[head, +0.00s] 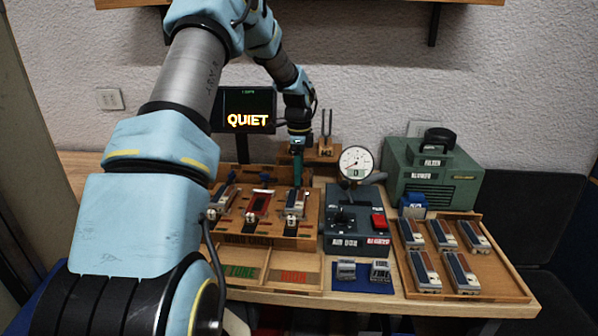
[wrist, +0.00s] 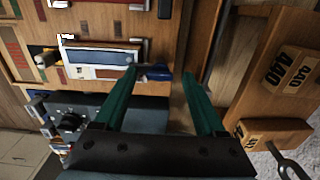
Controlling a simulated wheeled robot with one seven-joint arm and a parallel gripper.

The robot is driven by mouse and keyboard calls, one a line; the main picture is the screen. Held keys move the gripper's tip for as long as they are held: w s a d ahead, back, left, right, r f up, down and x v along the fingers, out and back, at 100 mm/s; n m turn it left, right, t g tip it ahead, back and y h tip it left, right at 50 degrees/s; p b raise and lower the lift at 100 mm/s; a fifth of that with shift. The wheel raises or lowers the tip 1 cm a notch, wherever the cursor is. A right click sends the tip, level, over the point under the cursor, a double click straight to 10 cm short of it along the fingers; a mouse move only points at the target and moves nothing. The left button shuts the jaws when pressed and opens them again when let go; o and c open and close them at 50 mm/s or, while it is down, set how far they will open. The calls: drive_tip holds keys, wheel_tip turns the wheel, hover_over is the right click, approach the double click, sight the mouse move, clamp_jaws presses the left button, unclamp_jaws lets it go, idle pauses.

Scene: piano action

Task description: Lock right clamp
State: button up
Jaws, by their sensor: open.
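My gripper (head: 298,180) points down over the right-hand end of the wooden jig board (head: 277,238). In the wrist view my gripper (wrist: 159,76) is open, with its two green fingers apart. A blue clamp lever (wrist: 156,73) shows between the fingertips, closer to the left finger; I cannot tell whether they touch. The lever sits at the end of a pale block with a blue strip (wrist: 100,56), which is the right block (head: 295,205) in the head view. There my fingers mostly hide the right clamp. A blue lever (head: 231,177) stands at the left position.
A dial gauge (head: 356,162) and control box (head: 353,225) stand to the right. A tuning fork block (head: 325,147) stands behind my gripper. A tray (head: 508,280) of several blocks lies at the far right.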

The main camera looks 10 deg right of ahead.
drive_tip(key=shift+r, duration=0.1)
wheel_tip(320, 180, up, 11)
drive_tip(key=b, duration=0.2)
drive_tip(key=shift+f+b, duration=0.2)
drive_tip(key=shift+b, duration=0.15)
drive_tip(key=s+a+f+n, duration=0.3)
drive_tip(key=s+a+n, duration=0.6)
drive_tip(key=s, duration=0.4)
drive_tip(key=s+a+f+n+t, duration=0.1)
drive_tip(key=s+a+f+n, duration=0.3)
drive_tip(key=s+a+n, duration=0.5)
drive_tip(key=s+n, duration=0.1)
drive_tip(key=s, duration=0.3)
drive_tip(key=shift+a+n+t, duration=0.3)
drive_tip(key=shift+n, duration=0.1)
drive_tip(key=shift+s, duration=0.1)
